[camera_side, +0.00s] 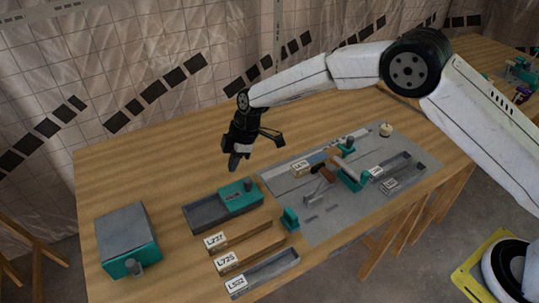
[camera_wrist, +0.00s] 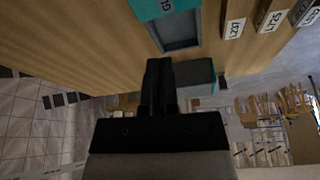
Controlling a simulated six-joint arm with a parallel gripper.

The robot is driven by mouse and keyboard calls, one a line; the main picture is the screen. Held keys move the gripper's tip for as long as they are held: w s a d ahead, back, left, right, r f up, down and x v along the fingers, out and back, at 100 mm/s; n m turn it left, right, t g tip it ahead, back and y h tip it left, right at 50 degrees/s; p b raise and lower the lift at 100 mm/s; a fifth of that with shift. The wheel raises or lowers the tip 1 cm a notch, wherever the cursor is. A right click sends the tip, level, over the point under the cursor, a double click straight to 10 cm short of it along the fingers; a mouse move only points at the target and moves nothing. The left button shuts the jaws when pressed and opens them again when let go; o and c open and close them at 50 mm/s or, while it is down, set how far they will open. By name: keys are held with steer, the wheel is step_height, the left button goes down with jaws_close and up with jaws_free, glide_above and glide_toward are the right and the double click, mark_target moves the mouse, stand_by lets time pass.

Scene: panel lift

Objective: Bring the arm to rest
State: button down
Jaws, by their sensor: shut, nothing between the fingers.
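My gripper (camera_side: 234,162) hangs in the air above the wooden table (camera_side: 150,160), pointing down, to the left of the grey work mat. Its fingers are together with nothing between them. In the wrist view the dark fingers (camera_wrist: 159,64) also sit close together, with the table and a grey and teal tray beyond them. My arm reaches in from the right side of the picture.
A grey and teal tray (camera_side: 207,212) lies below my gripper. A grey and teal box (camera_side: 126,234) stands at the left. Labelled bins (camera_side: 262,273) line the front edge. The grey mat (camera_side: 325,222) carries a teal fixture (camera_side: 352,181). The table's back left is clear.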

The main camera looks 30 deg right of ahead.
steer(key=shift+v, duration=1.25)
steer(key=shift+d, duration=0.15)
steer(key=s+d+r+m+h, duration=0.1)
steer(key=s+d+r+m, duration=0.35)
steer(key=d, duration=0.45)
steer(key=s+d+m+t+h, duration=0.1)
steer(key=s+d+m, duration=0.4)
steer(key=s, duration=0.6)
steer(key=s+d+r+m+h, duration=0.1)
steer(key=s+d+m, duration=0.5)
steer(key=s+d, duration=0.4)
steer(key=shift+s+d+r+t+h, duration=0.2)
steer(key=shift+s+d+t+h, duration=0.2)
steer(key=shift+s, duration=0.45)
